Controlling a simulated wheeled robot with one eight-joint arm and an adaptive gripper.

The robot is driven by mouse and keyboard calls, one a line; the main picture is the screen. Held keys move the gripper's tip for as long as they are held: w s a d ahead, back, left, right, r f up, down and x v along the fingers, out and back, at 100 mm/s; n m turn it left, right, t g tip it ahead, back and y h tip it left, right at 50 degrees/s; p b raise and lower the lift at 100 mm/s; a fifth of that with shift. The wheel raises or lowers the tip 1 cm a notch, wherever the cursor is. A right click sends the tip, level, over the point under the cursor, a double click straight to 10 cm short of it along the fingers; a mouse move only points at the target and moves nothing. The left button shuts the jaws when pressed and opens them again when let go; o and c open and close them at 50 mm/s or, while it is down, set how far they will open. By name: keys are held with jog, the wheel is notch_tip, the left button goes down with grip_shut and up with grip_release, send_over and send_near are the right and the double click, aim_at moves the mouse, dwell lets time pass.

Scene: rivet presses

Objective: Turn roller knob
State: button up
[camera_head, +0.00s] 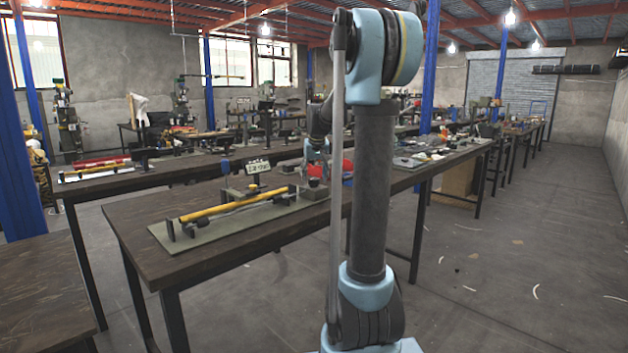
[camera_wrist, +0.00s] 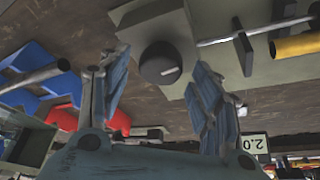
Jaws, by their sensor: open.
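The roller knob (camera_wrist: 160,63) is round and black with a short white mark on its face. It sits on a grey block (camera_wrist: 150,18) in the wrist view. My gripper (camera_wrist: 157,68) is open, with one blue finger on each side of the knob in that view. No contact shows, and the gap in depth is hard to judge. In the head view my gripper (camera_head: 316,153) hangs over the far end of the press plate (camera_head: 270,232), above the block (camera_head: 313,193).
A yellow bar (camera_head: 233,204) and a thin metal rod lie along the plate on the dark table (camera_head: 155,262). A "2.0" sign (camera_head: 257,167) stands behind the plate.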

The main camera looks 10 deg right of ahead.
jog(key=v, duration=1.1)
jog(key=s+f, duration=0.9)
jog(key=s, duration=0.4)
jog(key=s+f+g, duration=0.1)
jog(key=s+f, duration=0.8)
jog(key=s, duration=0.4)
jog(key=s+f+g, duration=0.1)
jog(key=s+f, duration=0.9)
jog(key=s, duration=0.3)
jog(key=shift+d, duration=0.2)
jog(key=shift+s+f, duration=0.1)
jog(key=shift+s, duration=0.05)
jog(key=shift+w+f, duration=0.2)
jog(key=shift+w, duration=0.25)
jog(key=shift+c, duration=0.3)
dwell(0.9)
